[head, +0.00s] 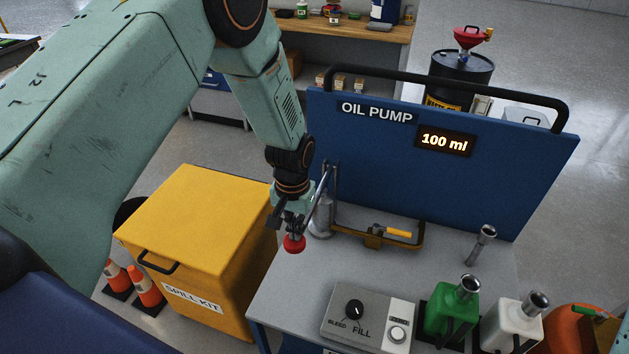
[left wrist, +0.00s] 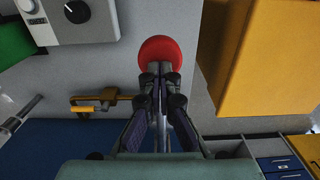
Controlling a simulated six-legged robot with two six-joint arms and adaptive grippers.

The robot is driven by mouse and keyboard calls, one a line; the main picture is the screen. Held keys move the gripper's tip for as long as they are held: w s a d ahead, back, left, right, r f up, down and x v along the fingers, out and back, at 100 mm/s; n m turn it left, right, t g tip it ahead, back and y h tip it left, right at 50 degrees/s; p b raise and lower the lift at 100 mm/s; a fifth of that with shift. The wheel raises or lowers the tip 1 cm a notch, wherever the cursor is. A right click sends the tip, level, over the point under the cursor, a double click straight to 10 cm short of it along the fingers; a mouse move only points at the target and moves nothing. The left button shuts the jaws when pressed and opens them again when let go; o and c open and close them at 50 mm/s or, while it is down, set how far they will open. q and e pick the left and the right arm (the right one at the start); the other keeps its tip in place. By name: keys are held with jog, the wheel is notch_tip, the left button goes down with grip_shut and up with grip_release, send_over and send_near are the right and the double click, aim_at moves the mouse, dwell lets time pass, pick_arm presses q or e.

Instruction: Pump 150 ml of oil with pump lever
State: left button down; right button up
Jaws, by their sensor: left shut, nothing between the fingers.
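The oil pump bench (head: 285,290) has a blue back panel marked OIL PUMP, and its display (head: 445,140) reads 100 ml. The pump (head: 322,216) is a grey cylinder with a metal lever (head: 326,180) ending in a red ball knob (head: 294,244). My left gripper (head: 291,228) points down right at the knob, with its fingers shut. In the left wrist view the red knob (left wrist: 160,52) sits just beyond the fingertips (left wrist: 160,72); I cannot tell whether they touch it. My right gripper is not in view.
A control box (head: 368,318) with a BLEED/FILL dial stands at the bench front, beside a green can (head: 452,308) and a white can (head: 513,322). A brass pipe with a yellow handle (head: 398,233) lies behind. The yellow spill kit (head: 200,225) stands left of the bench.

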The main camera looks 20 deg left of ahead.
pick_arm(q)
notch_tip(320, 180, up, 8)
jog(key=p, duration=0.6)
jog(key=shift+r+p, duration=0.25)
jog(key=shift+p, duration=0.15)
jog(key=shift+f, duration=0.1)
jog(key=shift+f+b, duration=4.3)
jog(key=shift+f, duration=2.2)
notch_tip(320, 180, up, 13)
jog(key=p, duration=1.1)
jog(key=shift+r, duration=0.2)
